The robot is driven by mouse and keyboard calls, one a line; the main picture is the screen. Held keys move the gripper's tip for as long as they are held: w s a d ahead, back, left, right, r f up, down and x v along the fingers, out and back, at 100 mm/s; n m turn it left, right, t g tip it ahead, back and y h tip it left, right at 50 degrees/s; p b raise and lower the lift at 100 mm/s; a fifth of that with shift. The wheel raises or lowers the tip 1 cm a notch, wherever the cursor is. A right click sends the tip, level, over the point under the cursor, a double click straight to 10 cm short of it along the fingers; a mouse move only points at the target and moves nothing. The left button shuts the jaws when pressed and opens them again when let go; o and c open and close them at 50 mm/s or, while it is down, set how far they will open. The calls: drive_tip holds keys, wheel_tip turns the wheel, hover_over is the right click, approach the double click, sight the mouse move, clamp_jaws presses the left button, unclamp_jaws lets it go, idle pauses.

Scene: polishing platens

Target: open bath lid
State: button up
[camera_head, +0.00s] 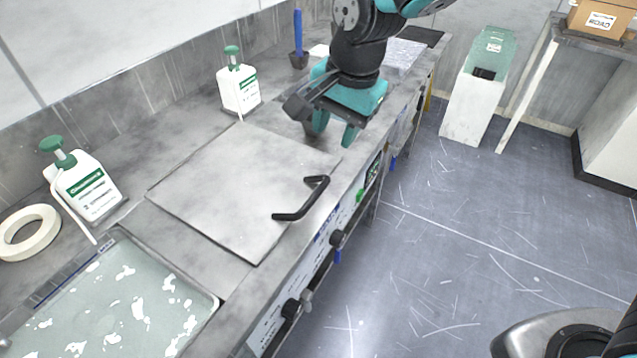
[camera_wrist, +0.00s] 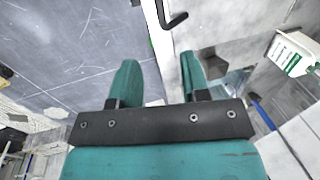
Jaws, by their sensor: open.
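The bath lid (camera_head: 225,180) is a flat grey square plate lying shut on the bench in the head view. Its black bar handle (camera_head: 304,200) stands along the lid's right side, and the handle (camera_wrist: 173,18) also shows at the top of the wrist view. My gripper (camera_head: 335,130) is above the bench beyond the lid's far edge, apart from the handle. Its two teal fingers (camera_wrist: 158,75) are spread with nothing held between them. What lies under the lid is hidden.
An open bath of pale liquid (camera_head: 212,301) is at the lower left. White bottles with green caps stand behind the lid, one on the left (camera_head: 88,190) and one farther off (camera_head: 239,88). A tape roll (camera_head: 50,222) lies left. The floor (camera_head: 440,240) at right is mostly clear.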

sight(318, 190)
drive_tip(key=f, duration=0.5)
drive_tip(key=w+a+f+p, duration=0.1)
drive_tip(key=f, duration=0.4)
drive_tip(key=a+f, duration=0.1)
drive_tip(key=f, duration=0.4)
drive_tip(key=shift+w+a+f, duration=0.2)
drive_tip(key=shift+w+a, duration=0.05)
drive_tip(key=shift+w, duration=0.05)
clamp_jaws()
